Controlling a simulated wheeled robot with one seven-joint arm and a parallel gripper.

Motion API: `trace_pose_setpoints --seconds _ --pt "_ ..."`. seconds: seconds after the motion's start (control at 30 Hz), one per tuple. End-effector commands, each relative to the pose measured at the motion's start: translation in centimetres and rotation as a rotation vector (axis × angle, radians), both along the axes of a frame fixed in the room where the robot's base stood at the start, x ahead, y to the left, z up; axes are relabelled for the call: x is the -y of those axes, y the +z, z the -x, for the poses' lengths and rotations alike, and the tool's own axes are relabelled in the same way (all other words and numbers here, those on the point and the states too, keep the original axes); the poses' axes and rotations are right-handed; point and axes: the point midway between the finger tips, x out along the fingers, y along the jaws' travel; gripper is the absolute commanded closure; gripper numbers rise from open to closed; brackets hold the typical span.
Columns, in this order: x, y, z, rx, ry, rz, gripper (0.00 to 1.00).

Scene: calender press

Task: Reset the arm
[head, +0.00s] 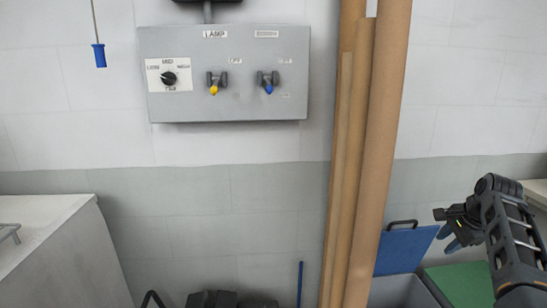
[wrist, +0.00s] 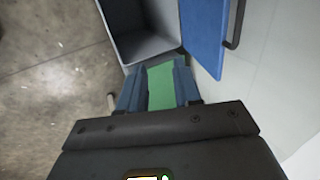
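My arm is at the right edge in the head view, with my gripper (head: 448,228) pointing left, in front of a blue lid. In the wrist view the two blue fingers of my gripper (wrist: 160,86) stand apart with a gap between them. Green surface shows through the gap, and nothing is held. A grey control panel (head: 290,95) hangs on the wall in the head view, with a black rotary knob (head: 169,78), a yellow switch (head: 214,90) and a blue switch (head: 268,88).
Tall brown tubes (head: 375,150) stand right of the panel. A grey bin (wrist: 150,40) with an open blue lid (head: 403,248) is near my gripper, beside a green surface (head: 465,284). A blue handle (head: 100,56) hangs on a cord at upper left. A pale cabinet (head: 45,245) stands at left.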

Motion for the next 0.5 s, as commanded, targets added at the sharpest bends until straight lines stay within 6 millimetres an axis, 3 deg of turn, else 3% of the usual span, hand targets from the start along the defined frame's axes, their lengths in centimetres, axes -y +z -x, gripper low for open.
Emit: trace_pose_setpoints --seconds 0.5 --pt "-2.2 -6.7 2.8 0.035 0.074 0.105 0.67"
